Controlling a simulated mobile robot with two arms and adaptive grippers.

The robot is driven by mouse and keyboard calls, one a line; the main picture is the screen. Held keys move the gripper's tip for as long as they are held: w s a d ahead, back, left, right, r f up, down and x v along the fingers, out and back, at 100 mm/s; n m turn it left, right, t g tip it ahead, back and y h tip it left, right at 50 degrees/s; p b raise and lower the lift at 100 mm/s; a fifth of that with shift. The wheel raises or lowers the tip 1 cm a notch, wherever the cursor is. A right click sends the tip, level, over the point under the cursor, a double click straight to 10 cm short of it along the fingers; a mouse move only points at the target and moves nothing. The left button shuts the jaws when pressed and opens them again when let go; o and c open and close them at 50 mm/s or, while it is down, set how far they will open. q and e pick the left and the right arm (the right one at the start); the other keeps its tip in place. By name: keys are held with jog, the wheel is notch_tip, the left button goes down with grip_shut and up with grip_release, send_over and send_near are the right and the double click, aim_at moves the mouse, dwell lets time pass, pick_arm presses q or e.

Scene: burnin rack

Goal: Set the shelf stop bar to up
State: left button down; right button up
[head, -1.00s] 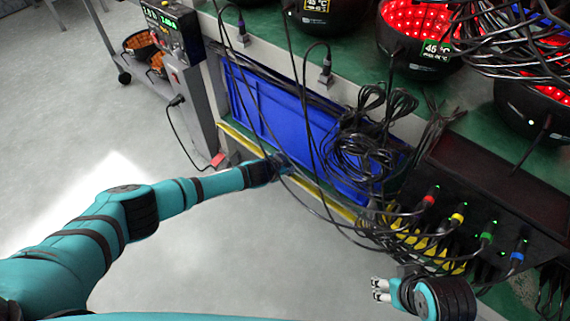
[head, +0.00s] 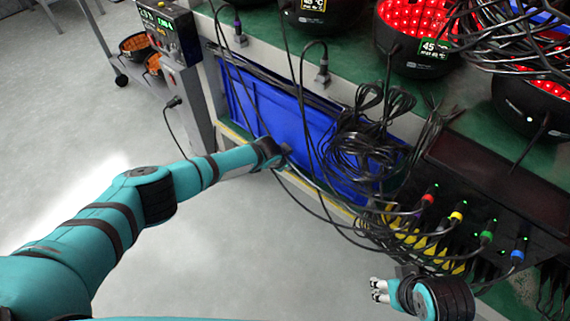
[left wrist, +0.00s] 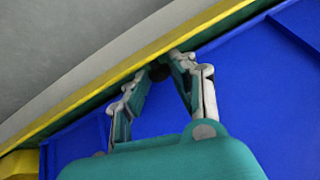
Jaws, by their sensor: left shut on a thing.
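The shelf stop bar (left wrist: 100,93) is a long yellow bar with a green underside, running diagonally across the left wrist view along the blue bin's edge. My left gripper (left wrist: 165,68) is shut on a small dark piece at this bar, its fingers closing from both sides. In the head view the left gripper (head: 284,152) is at the lower front of the blue bin, small and partly hidden by cables and its own wrist. The bar's exact tilt is hard to tell there. My right gripper (head: 377,290) is at the lower right, empty, with its fingers apart.
A blue bin (head: 265,105) sits on the shelf behind the bar. Black cables (head: 365,150) hang over its right part. A connector panel (head: 470,235) with coloured plugs is to the right. A grey cabinet (head: 186,95) stands left. The floor in front is clear.

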pick_arm(q)
jog(key=shift+a, duration=0.15)
jog(key=c, duration=1.1)
grip_release()
jog(key=shift+r, duration=0.1)
jog(key=v, duration=1.2)
